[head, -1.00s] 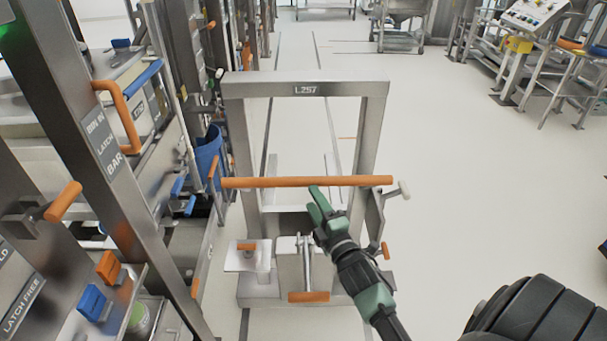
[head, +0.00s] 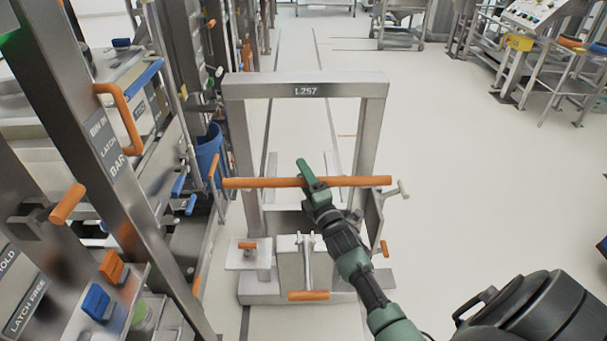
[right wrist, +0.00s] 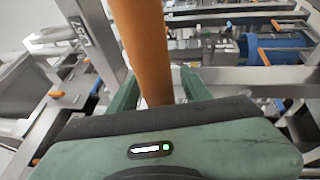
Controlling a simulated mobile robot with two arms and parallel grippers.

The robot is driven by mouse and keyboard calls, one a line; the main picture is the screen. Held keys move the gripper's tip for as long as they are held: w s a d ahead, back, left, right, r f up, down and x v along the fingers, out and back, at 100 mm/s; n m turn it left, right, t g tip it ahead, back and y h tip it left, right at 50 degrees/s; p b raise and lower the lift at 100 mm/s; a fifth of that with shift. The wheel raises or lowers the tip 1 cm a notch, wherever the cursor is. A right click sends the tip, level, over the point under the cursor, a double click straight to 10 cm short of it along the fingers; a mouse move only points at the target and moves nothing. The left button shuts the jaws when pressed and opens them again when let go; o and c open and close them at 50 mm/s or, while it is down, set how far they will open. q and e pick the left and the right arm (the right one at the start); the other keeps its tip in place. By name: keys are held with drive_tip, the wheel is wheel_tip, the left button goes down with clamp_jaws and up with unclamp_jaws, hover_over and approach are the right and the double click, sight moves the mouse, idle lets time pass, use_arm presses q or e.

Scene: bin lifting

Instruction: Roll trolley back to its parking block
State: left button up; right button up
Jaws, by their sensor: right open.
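The trolley (head: 371,130) is a steel frame marked L257, with an orange push bar (head: 250,183) across its front. My right gripper (head: 307,177) is at the middle of the bar, one green finger reaching over it. In the right wrist view the orange bar (right wrist: 145,45) runs between the two open green fingers of the right gripper (right wrist: 157,85). I cannot tell whether the fingers touch it. An orange-handled lever (head: 308,295) sits low on the trolley. I cannot pick out the parking block with certainty. My left gripper is not in view.
A steel rack (head: 97,120) with orange handles, blue levers and a latch bar label stands close on the left. Floor rails run away behind the trolley. The floor (head: 460,180) to the right is clear. A control panel stand (head: 535,18) stands at the far right.

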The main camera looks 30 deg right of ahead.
clamp_jaws()
drive_tip(key=shift+f, duration=0.1)
idle(1.2)
